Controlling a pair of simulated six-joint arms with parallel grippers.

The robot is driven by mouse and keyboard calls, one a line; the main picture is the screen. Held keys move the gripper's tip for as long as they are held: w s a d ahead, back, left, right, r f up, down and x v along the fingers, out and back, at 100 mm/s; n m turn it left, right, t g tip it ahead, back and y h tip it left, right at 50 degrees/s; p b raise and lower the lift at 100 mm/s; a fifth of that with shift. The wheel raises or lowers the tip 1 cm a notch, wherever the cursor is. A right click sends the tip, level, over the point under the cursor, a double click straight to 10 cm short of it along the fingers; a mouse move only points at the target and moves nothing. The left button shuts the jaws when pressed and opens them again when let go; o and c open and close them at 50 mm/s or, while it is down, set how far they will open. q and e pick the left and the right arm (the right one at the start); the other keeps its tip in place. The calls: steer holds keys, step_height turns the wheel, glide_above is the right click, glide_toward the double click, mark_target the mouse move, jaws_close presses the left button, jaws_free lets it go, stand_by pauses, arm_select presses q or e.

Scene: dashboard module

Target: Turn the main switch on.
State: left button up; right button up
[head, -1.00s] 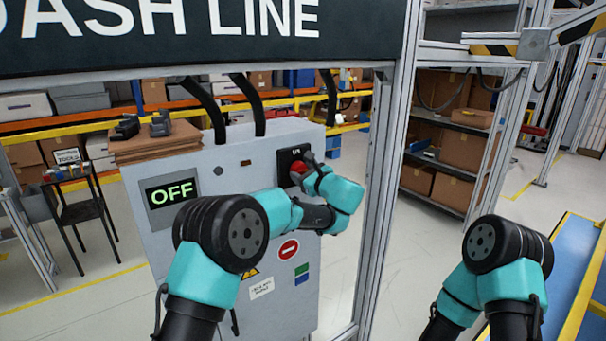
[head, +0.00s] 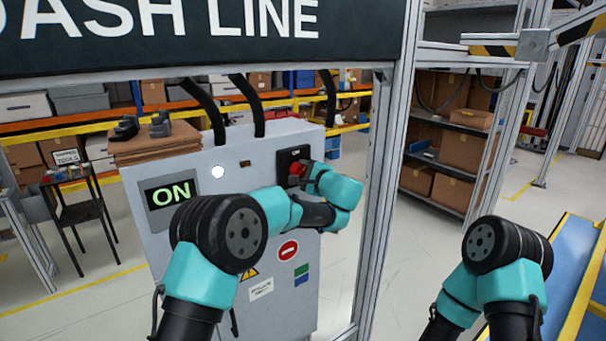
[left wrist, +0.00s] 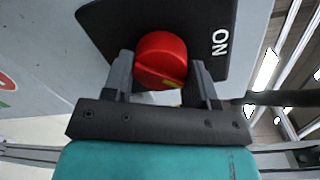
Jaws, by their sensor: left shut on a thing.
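The main switch is a red rotary knob (head: 296,169) on a black plate (head: 287,156) at the upper right of the grey cabinet's front. My left gripper (left wrist: 163,80) is shut on the red knob (left wrist: 160,58), with one finger on each side of it in the left wrist view. The word ON shows on the black plate (left wrist: 225,75) beside the knob. The display (head: 171,193) on the cabinet reads ON in green, and a round lamp (head: 218,172) above it is lit white. My right arm is at the lower right, but its gripper is out of view.
The grey cabinet (head: 215,260) stands behind an upright metal frame post (head: 385,180). Brown boards with dark parts (head: 155,140) lie on its top. A small tool stand (head: 80,205) is at the left. Shelves with boxes (head: 440,165) stand behind at the right.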

arm_select(q)
steer(key=n, duration=0.4)
steer(key=shift+r, duration=0.1)
steer(key=shift+n+h, duration=0.3)
steer(key=shift+n, duration=1.7)
steer(key=o, duration=0.9)
steer(key=shift+r, duration=0.1)
steer(key=shift+s, duration=0.1)
steer(key=v, duration=1.7)
steer(key=shift+s, duration=0.25)
